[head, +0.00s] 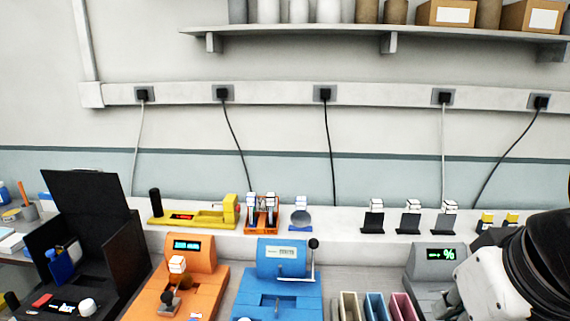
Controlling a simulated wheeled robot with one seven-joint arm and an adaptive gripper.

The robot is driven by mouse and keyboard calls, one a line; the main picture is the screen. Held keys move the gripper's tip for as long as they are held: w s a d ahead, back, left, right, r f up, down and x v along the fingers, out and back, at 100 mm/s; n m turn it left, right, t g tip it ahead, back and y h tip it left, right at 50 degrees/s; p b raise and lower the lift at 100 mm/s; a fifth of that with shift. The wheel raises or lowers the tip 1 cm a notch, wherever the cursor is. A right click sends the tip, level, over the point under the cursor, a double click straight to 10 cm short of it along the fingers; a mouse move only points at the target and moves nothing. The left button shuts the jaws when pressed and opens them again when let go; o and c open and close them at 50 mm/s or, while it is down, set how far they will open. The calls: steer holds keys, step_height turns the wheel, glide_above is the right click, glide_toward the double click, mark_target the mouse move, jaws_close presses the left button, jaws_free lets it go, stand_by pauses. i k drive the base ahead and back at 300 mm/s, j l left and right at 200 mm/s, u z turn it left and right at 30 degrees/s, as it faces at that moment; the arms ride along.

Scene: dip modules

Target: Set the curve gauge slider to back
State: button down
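No device carries a label I can read as the curve gauge, so I cannot tell which one it is. An orange device (196,256) with a lit display has a dark knob and a white-topped piece on its sloped front. A yellow device (200,216) lies on the back ledge, with a black upright cylinder at its left end and a red display. A blue device (283,262) has a lever with a black ball at its right. My arm shows at the lower right; my gripper is outside the frame.
A black open box (98,236) stands at the left. A grey device (434,258) with a green percent display stands at the right, partly behind my arm. Colored upright trays (374,306) stand between it and the blue device. Small stands line the back ledge (340,222).

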mark_target(170, 304)
steer(key=j+u, duration=0.1)
steer(key=j, duration=0.3)
steer(key=i+j+u, duration=0.15)
steer(key=j, duration=0.2)
steer(key=j+u, duration=0.1)
steer(key=j, duration=0.3)
steer(key=i+j+u, duration=0.1)
steer(key=j, duration=0.25)
steer(key=i, duration=0.05)
